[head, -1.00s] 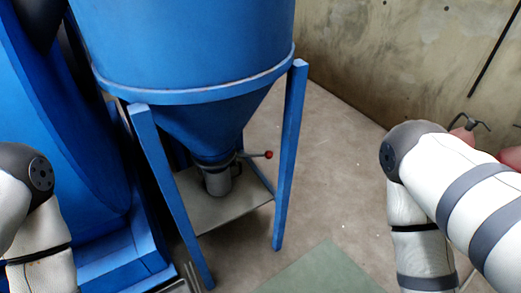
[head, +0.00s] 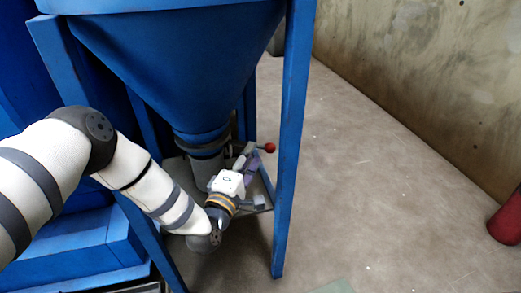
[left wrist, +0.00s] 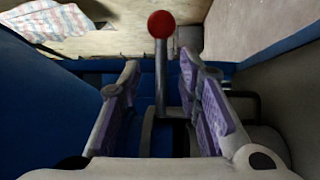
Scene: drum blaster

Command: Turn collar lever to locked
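The collar lever is a thin grey rod with a red ball knob (head: 269,147). It sticks out to the right from the collar (head: 205,140) under the blue hopper cone (head: 175,65). My left gripper (head: 254,160) reaches between the hopper legs and is beside the lever. In the left wrist view my left gripper (left wrist: 160,64) is open, with purple finger pads on either side. The lever rod (left wrist: 161,80) stands between the fingers with a gap on both sides, and its red knob (left wrist: 161,24) shows beyond the fingertips. My right gripper is not in view.
A blue hopper leg (head: 291,150) stands just right of my left gripper; another (head: 62,70) is at the left. A grey outlet pipe (head: 208,172) hangs below the collar. Open concrete floor (head: 370,170) lies to the right. A red object (head: 507,217) is at the right edge.

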